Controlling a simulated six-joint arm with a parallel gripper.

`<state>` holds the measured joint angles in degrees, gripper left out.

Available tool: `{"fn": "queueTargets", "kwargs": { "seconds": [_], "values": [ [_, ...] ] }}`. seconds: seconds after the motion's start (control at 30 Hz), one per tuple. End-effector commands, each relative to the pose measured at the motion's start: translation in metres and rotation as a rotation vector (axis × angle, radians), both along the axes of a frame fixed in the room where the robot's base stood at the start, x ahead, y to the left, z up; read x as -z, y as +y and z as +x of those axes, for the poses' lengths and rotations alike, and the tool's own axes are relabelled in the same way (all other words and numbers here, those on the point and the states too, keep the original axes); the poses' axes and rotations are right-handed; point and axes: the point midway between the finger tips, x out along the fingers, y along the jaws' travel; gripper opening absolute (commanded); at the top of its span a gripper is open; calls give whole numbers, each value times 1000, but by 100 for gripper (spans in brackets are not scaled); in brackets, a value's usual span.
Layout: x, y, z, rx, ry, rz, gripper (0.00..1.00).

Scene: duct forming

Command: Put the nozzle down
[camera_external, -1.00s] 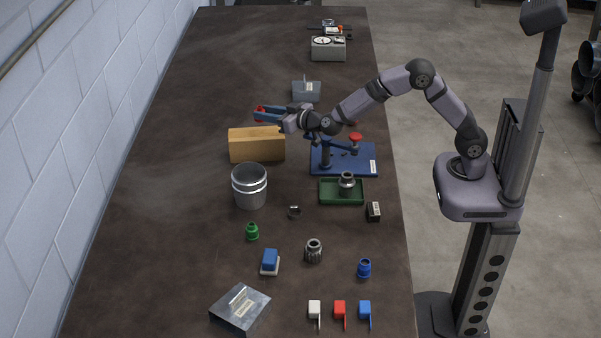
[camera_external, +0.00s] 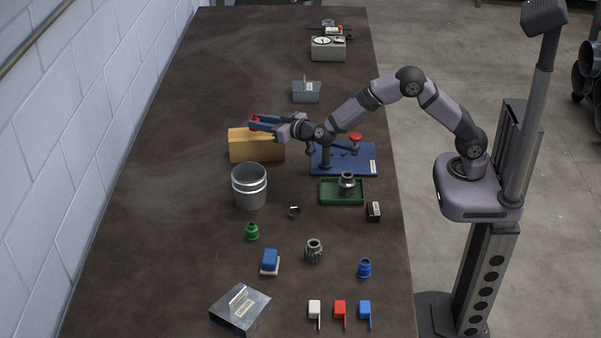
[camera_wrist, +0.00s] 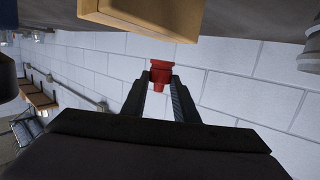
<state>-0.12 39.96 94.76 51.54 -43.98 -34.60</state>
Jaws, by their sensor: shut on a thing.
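The red nozzle (camera_external: 253,123) is held between the fingertips of my gripper (camera_external: 258,123), which is shut on it. In the wrist view the red nozzle (camera_wrist: 160,70) sits at the ends of the two dark fingers of my gripper (camera_wrist: 161,80), with its wide end outward. The fingers point to the left, toward the wall, and the nozzle is off the table, over or just behind the top of the tan block (camera_external: 256,150). I cannot tell the gap between them. A green nozzle (camera_external: 252,232) and a blue nozzle (camera_external: 364,269) stand on the table.
A metal duct cylinder (camera_external: 250,188) stands in front of the block. A blue fixture plate (camera_external: 362,163) and a green tray (camera_external: 328,200) lie to the right. A grey box (camera_external: 306,94) stands farther back. Bare table (camera_external: 160,170) lies left of the block.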

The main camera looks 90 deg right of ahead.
Motion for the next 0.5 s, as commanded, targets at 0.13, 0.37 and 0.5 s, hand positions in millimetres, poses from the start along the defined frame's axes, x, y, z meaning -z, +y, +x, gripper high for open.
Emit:
{"fn": "queueTargets", "kwargs": {
  "seconds": [0.13, 0.37, 0.5],
  "values": [
    [4, 0, 0, 0, 1, 1, 2],
    [30, 0, 0, -1, 4, -1, 2],
    [37, 0, 0, 0, -1, -1, 2]
  ]
}}
